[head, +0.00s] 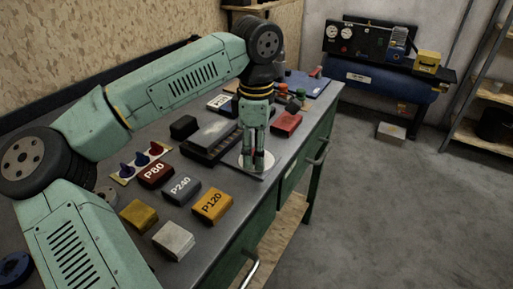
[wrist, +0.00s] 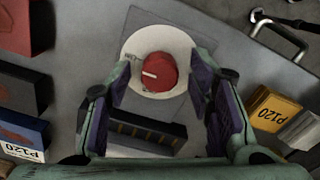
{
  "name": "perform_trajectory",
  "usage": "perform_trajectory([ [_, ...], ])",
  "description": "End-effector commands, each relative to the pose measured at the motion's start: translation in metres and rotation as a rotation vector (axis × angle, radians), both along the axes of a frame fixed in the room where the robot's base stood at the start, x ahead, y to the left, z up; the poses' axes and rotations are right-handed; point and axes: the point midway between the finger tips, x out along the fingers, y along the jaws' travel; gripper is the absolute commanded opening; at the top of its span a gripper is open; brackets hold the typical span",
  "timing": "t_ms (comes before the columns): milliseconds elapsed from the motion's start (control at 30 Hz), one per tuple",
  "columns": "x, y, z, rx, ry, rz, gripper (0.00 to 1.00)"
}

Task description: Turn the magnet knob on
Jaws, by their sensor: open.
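The magnet knob (wrist: 159,72) is round and red with a short white mark pointing left in the wrist view. It sits on a white disc (wrist: 184,47) on a grey plate. My gripper (wrist: 161,83) is open above the knob, with one finger on its left and one on its right. I cannot tell whether either finger touches it. In the head view my gripper (head: 254,160) points straight down over the white disc (head: 241,163), hiding most of the knob.
Sanding blocks marked P80 (head: 156,175), P240 (head: 181,190) and P120 (head: 212,206) lie left of my gripper on the workbench (head: 150,209). A dark tray (head: 205,150) lies close behind it, a red box (head: 286,124) to the right. The bench's front edge is near.

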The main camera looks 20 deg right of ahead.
Motion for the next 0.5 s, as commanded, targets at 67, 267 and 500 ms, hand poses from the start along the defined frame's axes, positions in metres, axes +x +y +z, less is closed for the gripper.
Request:
perform_trajectory([
  [67,0.0,0.0,0.0,0.0,0.0,0.001,0.48],
  [267,0.001,0.0,0.008,0.0,-0.001,0.002,0.48],
  [500,0.0,-0.001,0.054,-0.001,-0.004,0.002,0.48],
])
